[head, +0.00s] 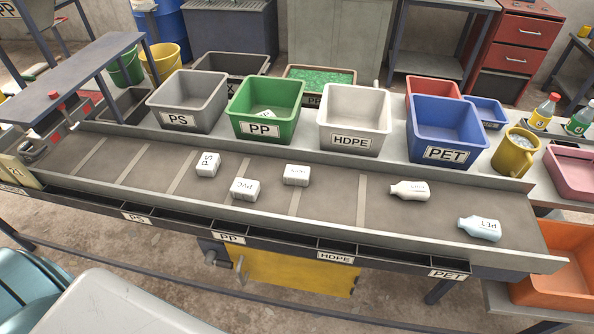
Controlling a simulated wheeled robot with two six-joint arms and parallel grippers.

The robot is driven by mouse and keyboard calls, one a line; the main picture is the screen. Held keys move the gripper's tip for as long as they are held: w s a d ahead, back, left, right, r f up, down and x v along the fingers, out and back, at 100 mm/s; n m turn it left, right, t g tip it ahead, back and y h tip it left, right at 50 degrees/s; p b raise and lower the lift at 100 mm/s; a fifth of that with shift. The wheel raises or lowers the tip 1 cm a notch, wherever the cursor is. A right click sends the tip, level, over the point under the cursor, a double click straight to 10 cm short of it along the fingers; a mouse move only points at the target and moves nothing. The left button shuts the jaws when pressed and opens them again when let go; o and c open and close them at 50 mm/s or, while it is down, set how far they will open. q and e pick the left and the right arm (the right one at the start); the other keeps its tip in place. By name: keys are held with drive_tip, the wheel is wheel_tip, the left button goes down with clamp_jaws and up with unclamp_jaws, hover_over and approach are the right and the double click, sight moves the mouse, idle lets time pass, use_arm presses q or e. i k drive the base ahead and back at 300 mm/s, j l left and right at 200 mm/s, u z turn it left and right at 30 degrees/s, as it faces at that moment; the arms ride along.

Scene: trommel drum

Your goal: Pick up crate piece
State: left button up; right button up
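Three small white blocky pieces lie on the grey conveyor belt (330,205). One marked PS (207,170) is at the left, one marked PVC (243,194) is nearer the front, and one with an unreadable label (297,179) is to its right. I cannot tell which is the crate piece. A white bottle (412,192) and a pale blue bottle marked PET (481,230) lie further right on the belt. Neither of my grippers is in view.
Behind the belt stand a grey PS bin (165,101), green PP bin (284,93), white HDPE bin (350,103) and blue PET bin (451,113). A yellow mug (513,159) stands at right. Low rails edge the belt. A raised dark table (72,76) overhangs its left end.

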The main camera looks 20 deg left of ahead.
sight(295, 174)
drive_tip(key=l+u, duration=0.15)
drive_tip(key=l, duration=0.35)
drive_tip(key=k+l+u, duration=0.1)
drive_tip(key=l, duration=0.35)
drive_tip(key=k+l+u, duration=0.15)
drive_tip(key=l, duration=0.3)
drive_tip(key=k+l+u, duration=0.1)
drive_tip(key=l, duration=0.35)
